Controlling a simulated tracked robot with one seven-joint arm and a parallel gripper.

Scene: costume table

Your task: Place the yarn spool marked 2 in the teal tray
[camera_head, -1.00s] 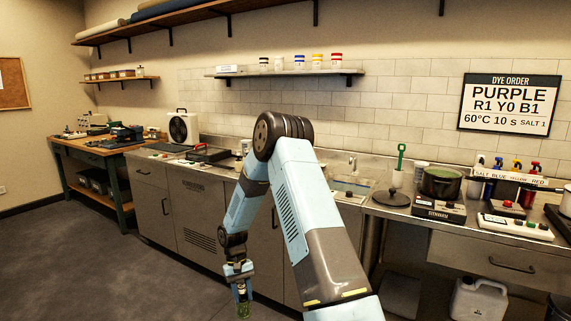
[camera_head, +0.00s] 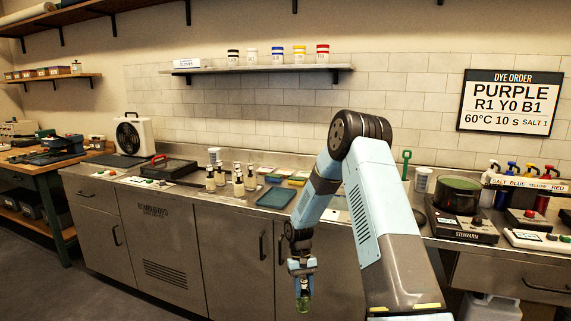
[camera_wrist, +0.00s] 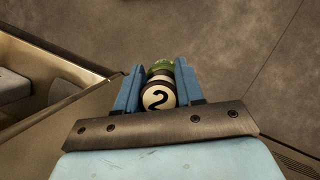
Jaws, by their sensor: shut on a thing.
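The yarn spool marked 2 (camera_wrist: 158,97) is between the blue fingers of my gripper (camera_wrist: 157,78), with its pale end cap and black 2 facing the wrist camera. Green yarn shows beyond the cap. In the head view my gripper (camera_head: 302,280) hangs low in front of the cabinet doors, shut on the green spool (camera_head: 303,304), below counter height. A blue-teal tray (camera_head: 275,198) lies on the counter's front part, left of and above my gripper in the picture; I see nothing clearly in it.
Several cream bottles with dark tops (camera_head: 239,182) stand left of the tray. A fan (camera_head: 132,136) and a dark red-handled box (camera_head: 168,169) are farther left. A pot (camera_head: 455,193) stands at right. Floor before the cabinets looks clear.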

